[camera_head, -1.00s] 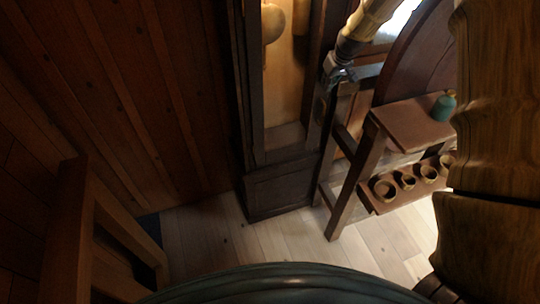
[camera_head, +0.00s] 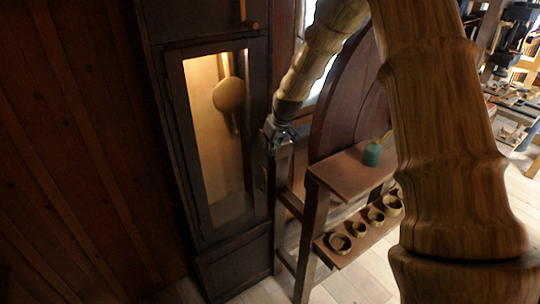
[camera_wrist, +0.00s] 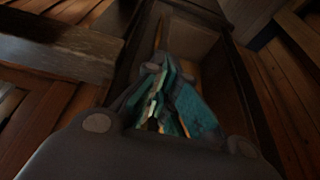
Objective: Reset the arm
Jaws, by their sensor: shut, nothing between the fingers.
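My gripper (camera_head: 272,137) is at the end of my wood-textured arm, beside the right edge of the tall clock case (camera_head: 172,140). It is shut and empty. In the wrist view its teal-padded fingers (camera_wrist: 165,95) are together, in front of a dark wooden frame with a lighter inside. The head view shows the gripper small, and I cannot tell whether it touches the clock case.
The clock's pendulum (camera_head: 230,95) hangs behind its front. Right of it, a wooden stand has an upper shelf (camera_head: 345,178) with a teal jar (camera_head: 372,155) and a lower shelf with several round wooden pieces (camera_head: 340,243). A cluttered bench (camera_head: 512,110) stands far right. Pale floor shows below.

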